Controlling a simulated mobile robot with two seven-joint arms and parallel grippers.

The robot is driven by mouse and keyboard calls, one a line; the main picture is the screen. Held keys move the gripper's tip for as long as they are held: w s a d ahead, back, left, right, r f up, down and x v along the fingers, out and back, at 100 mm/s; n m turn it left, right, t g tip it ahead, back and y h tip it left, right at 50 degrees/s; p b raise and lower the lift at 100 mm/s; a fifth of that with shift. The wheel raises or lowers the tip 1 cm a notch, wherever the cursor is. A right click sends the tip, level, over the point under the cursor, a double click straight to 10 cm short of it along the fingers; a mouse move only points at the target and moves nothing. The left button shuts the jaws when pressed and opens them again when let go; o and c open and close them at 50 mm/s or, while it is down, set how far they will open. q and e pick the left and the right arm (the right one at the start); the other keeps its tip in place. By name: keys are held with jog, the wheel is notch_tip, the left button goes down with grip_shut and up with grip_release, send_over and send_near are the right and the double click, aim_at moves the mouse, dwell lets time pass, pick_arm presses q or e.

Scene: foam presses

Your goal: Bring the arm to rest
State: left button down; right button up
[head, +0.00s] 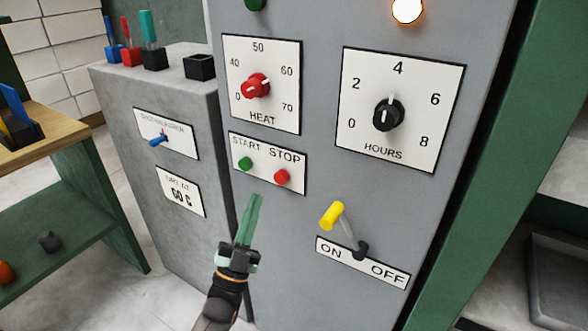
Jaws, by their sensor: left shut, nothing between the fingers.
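My left gripper (252,205) is shut and empty, its green fingers pointing up just below the START and STOP panel (268,164). I cannot tell how far it is from the cabinet face. The panel has a green button (246,163) and a red button (282,177). My right gripper does not show.
The grey cabinet (325,170) carries a red HEAT knob (256,86), a black HOURS knob (389,115) and a lit orange lamp (407,10). A lower grey box (185,235) holds coloured handles on top. A wooden-topped table (50,146) stands at left. Shelves (560,215) stand at right.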

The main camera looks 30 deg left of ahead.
pick_arm(q)
jog(key=s+d+f+n+g+h, duration=0.15)
jog(key=d+f+g, duration=0.3)
jog(key=f, duration=0.45)
jog(key=s+d+f+n+g+h, duration=0.1)
jog(key=d+f+n+g, duration=0.1)
jog(key=d+f+g, duration=0.35)
jog(key=s+d+f+g+h, duration=0.1)
jog(key=s+d+f+g, duration=0.25)
jog(key=s+f, duration=0.35)
jog(key=s+d+f+g, duration=0.2)
jog(key=s+f+g, duration=0.2)
jog(key=s+f, duration=0.2)
notch_tip(320, 180, up, 12)
jog(key=s+a+n+p, duration=0.1)
jog(key=s+a+p, duration=0.1)
jog(key=p, duration=1.4)
jog(key=shift+a+f+n+y, duration=0.2)
jog(key=shift+f+n+y, duration=0.05)
jog(key=shift+n+y, duration=0.1)
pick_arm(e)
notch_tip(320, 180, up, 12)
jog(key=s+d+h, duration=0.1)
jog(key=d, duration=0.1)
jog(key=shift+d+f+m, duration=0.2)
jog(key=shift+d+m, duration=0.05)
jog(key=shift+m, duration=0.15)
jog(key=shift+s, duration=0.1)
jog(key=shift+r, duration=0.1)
